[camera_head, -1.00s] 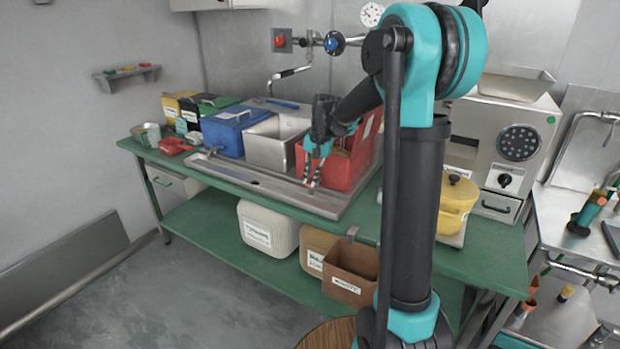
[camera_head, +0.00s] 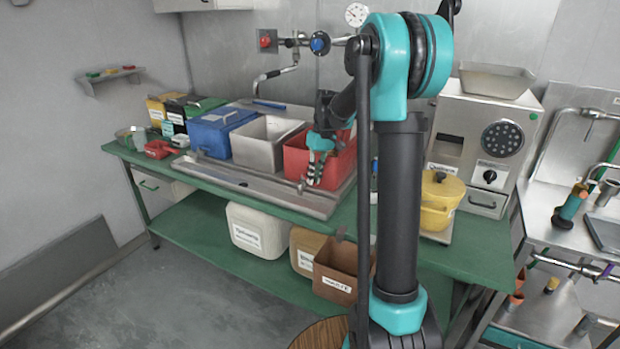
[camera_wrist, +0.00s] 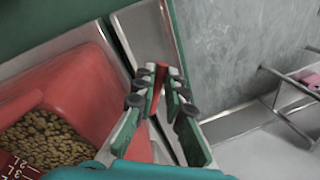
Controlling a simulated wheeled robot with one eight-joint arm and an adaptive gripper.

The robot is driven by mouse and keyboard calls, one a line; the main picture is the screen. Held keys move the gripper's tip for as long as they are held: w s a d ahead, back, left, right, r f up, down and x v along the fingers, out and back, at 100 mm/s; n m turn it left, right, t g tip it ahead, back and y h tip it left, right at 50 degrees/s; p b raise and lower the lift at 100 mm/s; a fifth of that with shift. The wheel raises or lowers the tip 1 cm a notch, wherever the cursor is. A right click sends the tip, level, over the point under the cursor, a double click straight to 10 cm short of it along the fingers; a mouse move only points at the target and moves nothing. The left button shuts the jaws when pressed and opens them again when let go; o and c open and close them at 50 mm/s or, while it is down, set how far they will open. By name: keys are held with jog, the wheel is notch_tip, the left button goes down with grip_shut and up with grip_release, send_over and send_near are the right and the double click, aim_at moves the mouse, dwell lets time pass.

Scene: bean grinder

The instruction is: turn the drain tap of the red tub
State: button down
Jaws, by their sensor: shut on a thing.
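The red tub (camera_head: 338,166) stands at the right end of the metal sink tray on the green bench. In the wrist view its red wall (camera_wrist: 72,85) fills the left side, with brown beans (camera_wrist: 55,140) inside and volume marks at the lower left. My gripper (camera_head: 314,181) is low at the tub's front. In the wrist view my gripper (camera_wrist: 161,80) is shut on the red tap handle (camera_wrist: 160,73), which shows as a narrow strip between the fingertips. The tap's body is hidden by the fingers.
A steel tub (camera_head: 262,145) and a blue tub (camera_head: 215,132) stand left of the red tub. A yellow pot (camera_head: 440,195) and a grinder machine (camera_head: 485,140) are to the right. A brown waste bin (camera_head: 338,275) is below. The floor in front is clear.

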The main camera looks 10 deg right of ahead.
jog(key=shift+w+d+n+g, duration=0.15)
jog(key=shift+w+d+n, duration=0.2)
jog(key=shift+n, duration=0.4)
jog(key=shift+w+d+n+g, duration=0.2)
jog(key=shift+d+n, duration=0.1)
jog(key=shift+n, duration=0.45)
jog(key=c, duration=1.6)
grip_release()
